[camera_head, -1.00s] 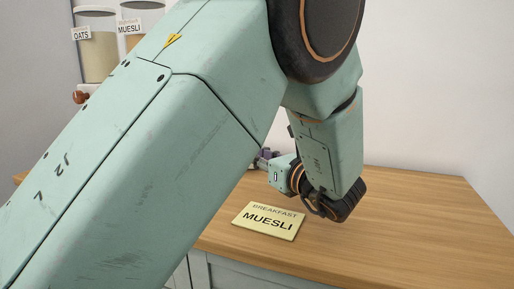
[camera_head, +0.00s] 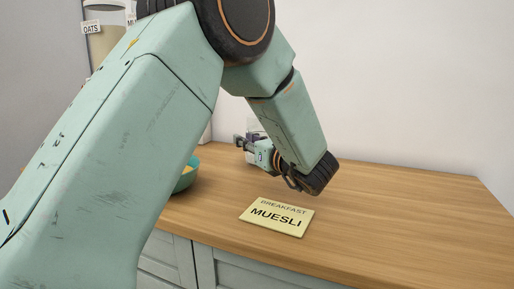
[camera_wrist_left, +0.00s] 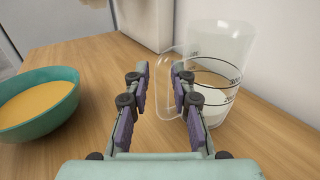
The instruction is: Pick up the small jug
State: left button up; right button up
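The small jug (camera_wrist_left: 222,65) is clear, with dark measuring marks and something white low inside. It stands upright on the wooden worktop, right of centre in the left wrist view. Its clear handle (camera_wrist_left: 160,102) points toward the gap between the fingers of my left gripper (camera_wrist_left: 160,70). The fingers are apart, and I cannot tell whether either touches the handle. The right finger covers part of the jug. In the head view the left gripper (camera_head: 242,142) is small and far back, with the jug (camera_head: 254,124) mostly hidden by my arm. My right gripper is not in view.
A teal bowl (camera_wrist_left: 37,118) of orange-yellow contents stands left of the gripper. A "BREAKFAST MUESLI" card (camera_head: 277,217) lies near the worktop's front edge. An oats container (camera_head: 103,40) stands at the back left. The worktop (camera_head: 400,215) is clear to the right.

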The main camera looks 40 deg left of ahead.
pick_arm(q)
jog(key=shift+w+r, duration=0.1)
jog(key=shift+w, duration=0.05)
jog(key=shift+c, duration=1.3)
grip_shut()
